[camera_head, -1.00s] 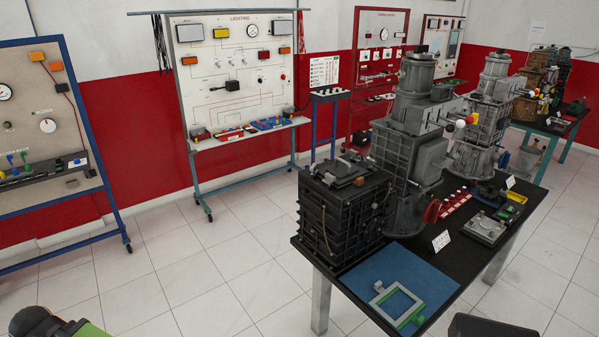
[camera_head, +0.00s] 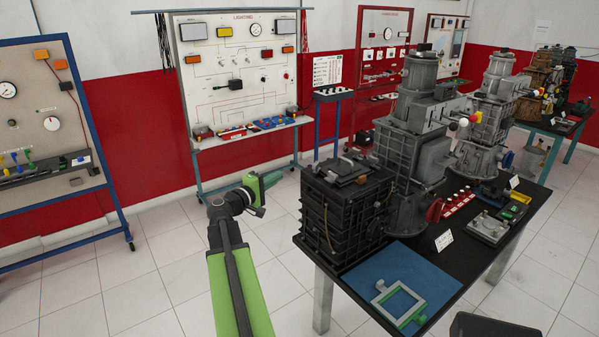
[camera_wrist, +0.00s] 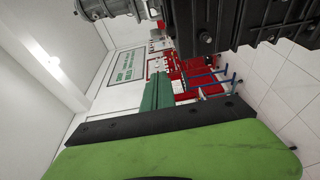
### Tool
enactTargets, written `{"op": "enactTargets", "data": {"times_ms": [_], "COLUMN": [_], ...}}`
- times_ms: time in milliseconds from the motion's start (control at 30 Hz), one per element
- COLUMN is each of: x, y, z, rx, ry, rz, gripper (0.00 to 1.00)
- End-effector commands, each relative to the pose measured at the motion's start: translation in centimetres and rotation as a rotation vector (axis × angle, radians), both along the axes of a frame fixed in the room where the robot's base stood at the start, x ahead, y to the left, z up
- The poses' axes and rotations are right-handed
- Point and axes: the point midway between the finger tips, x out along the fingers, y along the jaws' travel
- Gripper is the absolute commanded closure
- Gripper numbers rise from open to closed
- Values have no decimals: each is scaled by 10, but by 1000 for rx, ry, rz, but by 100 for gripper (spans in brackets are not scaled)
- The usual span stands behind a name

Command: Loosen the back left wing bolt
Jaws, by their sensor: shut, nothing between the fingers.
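The black ribbed box (camera_head: 345,212) stands at the near left corner of the dark table, with a flat plate and small fittings on its lid (camera_head: 348,168). No wing bolt can be made out clearly; the lid fittings are too small to tell apart. My gripper (camera_head: 271,182) is at the end of my raised green arm, left of the box and apart from it, over the floor. It is shut and empty. In the wrist view, part of the black ribbed box (camera_wrist: 262,22) fills the top right, and a green and black part of mine fills the bottom.
A grey engine unit (camera_head: 407,150) stands right behind the box on the table. A grey-green frame (camera_head: 399,304) lies on a blue mat (camera_head: 375,270) in front. A lighting trainer board (camera_head: 240,80) stands behind. The floor left of the table is free.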

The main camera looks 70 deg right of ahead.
Motion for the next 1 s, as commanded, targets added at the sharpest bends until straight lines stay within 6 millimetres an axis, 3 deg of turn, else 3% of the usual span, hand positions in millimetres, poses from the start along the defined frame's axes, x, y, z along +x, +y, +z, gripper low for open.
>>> {"op": "enactTargets", "data": {"times_ms": [167,500,700,1000], "x": [-7,-27,-59,-69], "y": [-25,-97,-92,-92], "z": [0,-1,-1,-1], "rx": [1,2,2,2], "ry": [-1,-3,-3,-3], "rz": [-4,-4,-3,-3], "gripper": [100,100,100,100]}}
